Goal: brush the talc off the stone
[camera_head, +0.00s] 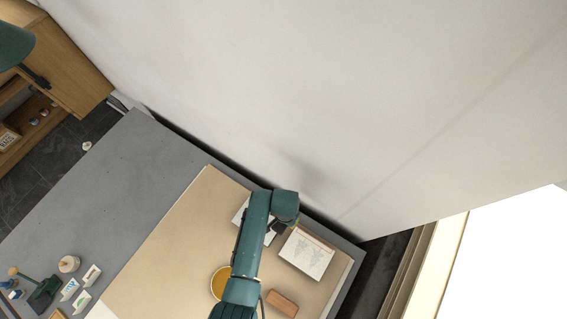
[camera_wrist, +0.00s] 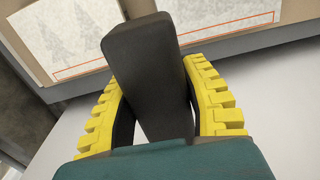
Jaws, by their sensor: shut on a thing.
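A pale stone (camera_head: 307,255) with a grey drawing on its top lies at the right part of the tan board. A second pale slab (camera_head: 239,213) is partly hidden behind my arm. Two drawn faces, a left one (camera_wrist: 72,38) and a right one (camera_wrist: 222,14), each with a thin orange line, show at the top of the wrist view. My gripper (camera_head: 280,226) is beside the stone's upper left edge. In the wrist view its yellow fingers (camera_wrist: 153,72) are shut on a dark grey blocky thing (camera_wrist: 150,55), perhaps the brush. No bristles show, and I cannot tell contact or talc.
A yellow round dish (camera_head: 219,282) and a reddish-brown block (camera_head: 282,302) lie near my arm on the tan board (camera_head: 165,260). Several small things, including a round cream one (camera_head: 69,264), stand at the grey table's left. A pale wall rises behind the table.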

